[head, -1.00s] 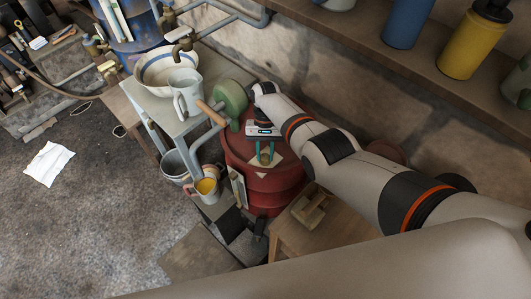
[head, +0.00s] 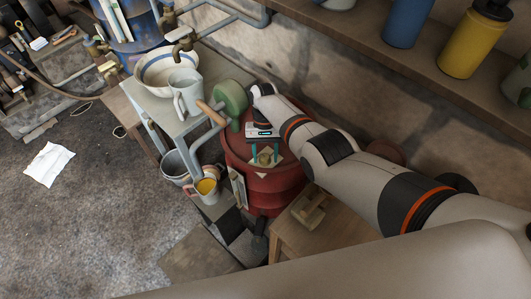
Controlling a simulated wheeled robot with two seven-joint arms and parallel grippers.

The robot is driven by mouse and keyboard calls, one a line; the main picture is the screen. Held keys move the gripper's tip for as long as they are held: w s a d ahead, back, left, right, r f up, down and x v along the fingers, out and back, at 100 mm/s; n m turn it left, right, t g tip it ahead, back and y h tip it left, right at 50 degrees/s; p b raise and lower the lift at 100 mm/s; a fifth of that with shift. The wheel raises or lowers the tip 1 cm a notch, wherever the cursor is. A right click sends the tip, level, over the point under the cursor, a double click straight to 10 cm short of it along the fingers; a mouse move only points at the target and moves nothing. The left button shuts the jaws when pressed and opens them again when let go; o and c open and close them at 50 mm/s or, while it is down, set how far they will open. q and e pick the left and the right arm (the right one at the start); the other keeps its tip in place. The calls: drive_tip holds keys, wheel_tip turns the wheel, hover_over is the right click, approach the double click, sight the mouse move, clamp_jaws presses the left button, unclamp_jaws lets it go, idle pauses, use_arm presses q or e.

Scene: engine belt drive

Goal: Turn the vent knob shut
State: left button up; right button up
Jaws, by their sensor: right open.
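The vent knob (head: 265,158) is a small olive-brass piece on a pale diamond-shaped plate on top of the red drum (head: 272,190). My right gripper (head: 265,154) comes down over the drum top from the upper right. Its two teal fingers stand apart, one on each side of the knob, with gaps visible beside it. The gripper body hides part of the drum top behind the knob. I cannot tell from the knob how far it is turned. My left gripper is out of the picture.
A green wheel with a wooden-handled crank (head: 231,98) stands close left of my right gripper. A wooden stool (head: 300,232) stands in front of the drum.

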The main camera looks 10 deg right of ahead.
drive_tip(key=v, duration=1.2)
drive_tip(key=shift+s, duration=0.1)
